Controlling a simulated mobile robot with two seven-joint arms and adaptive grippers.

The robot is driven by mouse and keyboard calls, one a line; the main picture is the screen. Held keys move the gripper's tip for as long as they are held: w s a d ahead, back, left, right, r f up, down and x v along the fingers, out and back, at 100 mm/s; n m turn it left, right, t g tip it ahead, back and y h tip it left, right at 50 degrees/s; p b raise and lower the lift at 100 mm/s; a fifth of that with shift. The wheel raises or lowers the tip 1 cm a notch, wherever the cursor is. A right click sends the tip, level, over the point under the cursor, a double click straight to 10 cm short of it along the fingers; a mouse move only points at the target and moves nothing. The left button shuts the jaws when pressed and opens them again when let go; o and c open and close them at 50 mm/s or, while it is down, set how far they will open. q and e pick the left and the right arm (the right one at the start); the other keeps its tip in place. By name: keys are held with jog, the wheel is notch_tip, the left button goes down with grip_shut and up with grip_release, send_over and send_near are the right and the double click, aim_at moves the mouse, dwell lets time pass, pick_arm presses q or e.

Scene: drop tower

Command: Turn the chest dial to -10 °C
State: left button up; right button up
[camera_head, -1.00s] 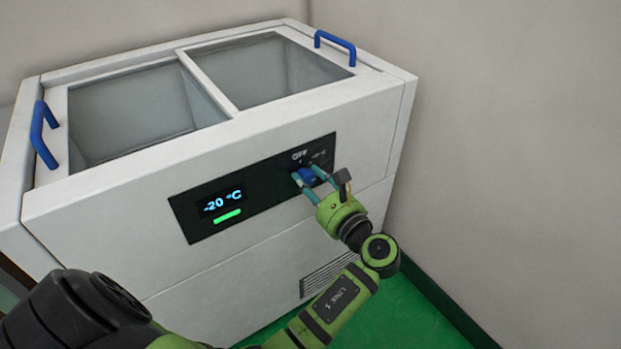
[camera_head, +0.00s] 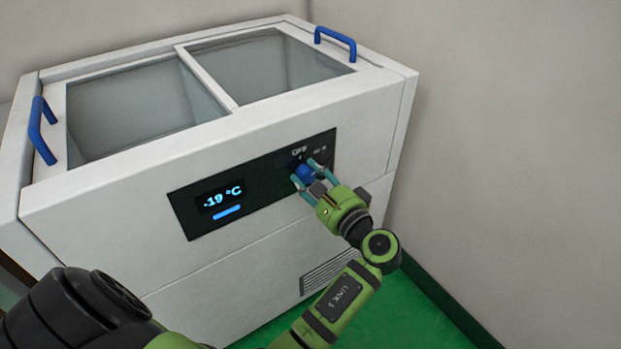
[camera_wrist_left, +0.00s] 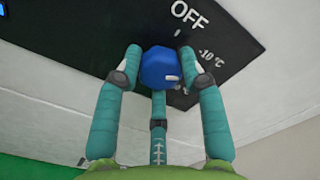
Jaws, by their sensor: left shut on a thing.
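The white chest freezer (camera_head: 110,205) has a black control panel (camera_head: 262,187) on its front. The panel's display (camera_head: 222,199) reads -19 °C, with a blue bar under it. The blue dial (camera_head: 305,172) sits at the panel's right part, below the word OFF. In the left wrist view the dial (camera_wrist_left: 160,67) shows a white mark at its lower right, and the panel print reads OFF and -10 °C. My left gripper (camera_head: 306,176) is shut on the dial, with its teal fingers around it. The fingers partly hide the dial and the scale. My right gripper is not in view.
The freezer has two glass lids (camera_head: 140,105) on top and blue handles at its left (camera_head: 42,130) and right (camera_head: 335,42). A plain wall (camera_head: 510,150) stands close on the right. The green floor (camera_head: 415,315) is clear in front of it.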

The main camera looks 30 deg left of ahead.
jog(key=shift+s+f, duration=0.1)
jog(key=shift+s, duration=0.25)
pick_arm(q)
jog(key=o, duration=1.1)
jog(key=shift+w+f, duration=0.1)
jog(key=shift+w, duration=0.05)
jog(key=shift+o, duration=0.2)
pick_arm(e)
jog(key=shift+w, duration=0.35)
